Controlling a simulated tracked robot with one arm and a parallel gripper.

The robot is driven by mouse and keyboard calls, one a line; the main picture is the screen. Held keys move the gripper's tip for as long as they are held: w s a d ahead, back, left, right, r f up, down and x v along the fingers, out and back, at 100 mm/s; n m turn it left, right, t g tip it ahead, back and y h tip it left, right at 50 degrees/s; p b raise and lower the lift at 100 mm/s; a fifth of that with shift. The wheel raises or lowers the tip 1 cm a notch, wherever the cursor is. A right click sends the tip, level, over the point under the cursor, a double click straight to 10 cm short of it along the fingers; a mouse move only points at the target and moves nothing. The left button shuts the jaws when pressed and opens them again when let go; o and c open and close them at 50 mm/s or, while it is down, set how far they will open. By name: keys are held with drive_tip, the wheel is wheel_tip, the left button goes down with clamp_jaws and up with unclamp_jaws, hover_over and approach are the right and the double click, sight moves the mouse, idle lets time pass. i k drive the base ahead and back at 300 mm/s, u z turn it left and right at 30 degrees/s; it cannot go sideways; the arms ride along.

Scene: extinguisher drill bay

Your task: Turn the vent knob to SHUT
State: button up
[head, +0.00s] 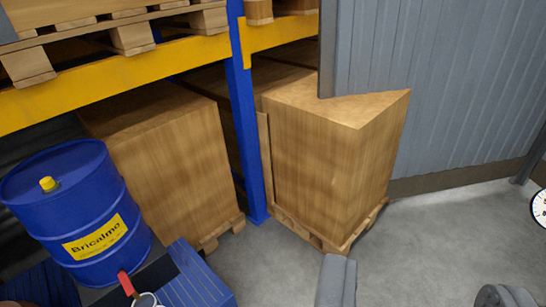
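No vent knob and no SHUT marking show in the head view. My gripper (420,286) shows at the bottom edge as two grey fingers set wide apart. Only bare concrete floor shows between them, so it is open and empty. A white round dial (540,207) with dark marks is cut off by the right edge. I cannot tell what it belongs to.
A blue drum (75,210) stands at the left on a blue ribbed base (190,280). A red-handled item (126,283) is before it. Large boxes (330,160) on pallets stand by the blue-and-yellow rack (243,110). Grey floor (440,235) is clear at the right.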

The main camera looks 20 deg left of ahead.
sight(47, 183)
drive_tip(key=u, duration=0.75)
drive_tip(key=i, duration=1.3)
drive_tip(key=u, duration=0.65)
drive_tip(key=k, duration=0.85)
drive_tip(key=u, duration=0.2)
drive_tip(key=i, duration=0.9)
drive_tip(key=z, duration=0.1)
